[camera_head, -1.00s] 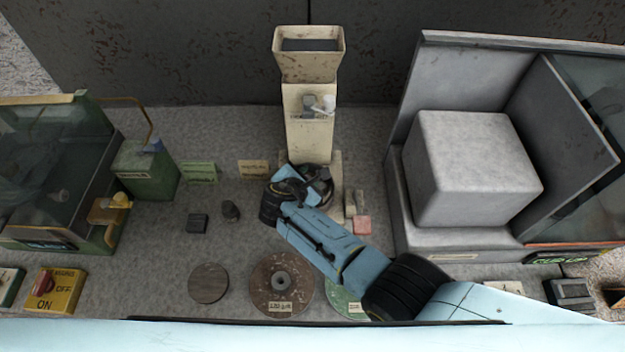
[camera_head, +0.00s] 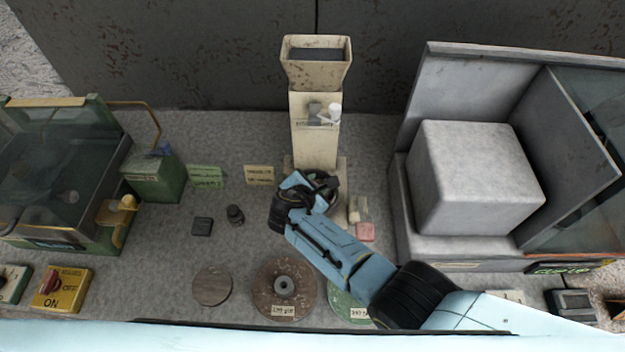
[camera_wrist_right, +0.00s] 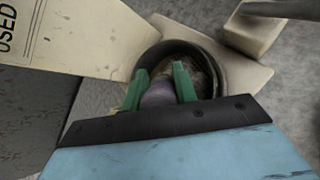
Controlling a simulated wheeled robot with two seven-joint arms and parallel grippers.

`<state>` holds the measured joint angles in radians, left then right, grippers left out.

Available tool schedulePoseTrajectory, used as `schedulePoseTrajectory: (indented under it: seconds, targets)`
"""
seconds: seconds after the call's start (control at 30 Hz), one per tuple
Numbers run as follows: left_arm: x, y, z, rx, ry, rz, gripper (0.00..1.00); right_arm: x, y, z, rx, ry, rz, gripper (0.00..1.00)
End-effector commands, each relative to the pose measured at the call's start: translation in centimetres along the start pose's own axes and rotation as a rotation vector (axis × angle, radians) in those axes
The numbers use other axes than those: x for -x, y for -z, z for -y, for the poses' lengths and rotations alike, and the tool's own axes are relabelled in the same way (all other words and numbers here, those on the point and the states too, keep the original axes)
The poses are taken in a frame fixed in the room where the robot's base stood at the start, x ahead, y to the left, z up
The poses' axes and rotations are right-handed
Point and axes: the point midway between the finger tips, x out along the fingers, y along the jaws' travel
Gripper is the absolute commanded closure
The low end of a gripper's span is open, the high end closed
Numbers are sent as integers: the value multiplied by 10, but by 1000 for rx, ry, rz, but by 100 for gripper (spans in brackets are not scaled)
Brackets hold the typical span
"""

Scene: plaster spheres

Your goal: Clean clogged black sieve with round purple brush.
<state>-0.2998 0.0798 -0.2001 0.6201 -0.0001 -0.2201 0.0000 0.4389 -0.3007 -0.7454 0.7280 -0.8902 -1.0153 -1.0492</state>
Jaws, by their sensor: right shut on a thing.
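My right gripper (camera_wrist_right: 160,85) is shut on the round purple brush (camera_wrist_right: 158,95), whose purple part shows between the green fingers in the right wrist view. The fingers and brush are over the round black sieve (camera_wrist_right: 205,57), inside its rim as seen from the wrist. Whether the bristles touch the mesh is hidden. In the head view the sieve's dark rim (camera_head: 330,183) stands at the foot of the cream hopper machine, and my right gripper (camera_head: 308,185) largely covers it. The brush cannot be made out there. My left gripper is not in view.
The cream hopper machine (camera_head: 316,130) rises behind the sieve. A pink block (camera_head: 365,232) lies to its right. Discs, including a brown one (camera_head: 285,288), lie in front. A green-framed glass tank (camera_head: 60,170) is at left, a grey cabinet with a pale block (camera_head: 475,175) at right.

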Motion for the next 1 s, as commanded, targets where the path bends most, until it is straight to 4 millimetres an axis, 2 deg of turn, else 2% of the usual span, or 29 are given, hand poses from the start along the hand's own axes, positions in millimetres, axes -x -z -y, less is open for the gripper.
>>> schedulePoseTrajectory:
  seconds: [0.1,0.4,0.77,1.0]
  targets:
    - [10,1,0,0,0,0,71,1,-6,6,1,0,2,100]
    - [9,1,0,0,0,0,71,-1,-6,9,1,-2,2,100]
    - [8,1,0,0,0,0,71,8,-6,-11,1,-3,2,100]
    - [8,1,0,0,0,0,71,9,-6,-12,2,-2,3,100]
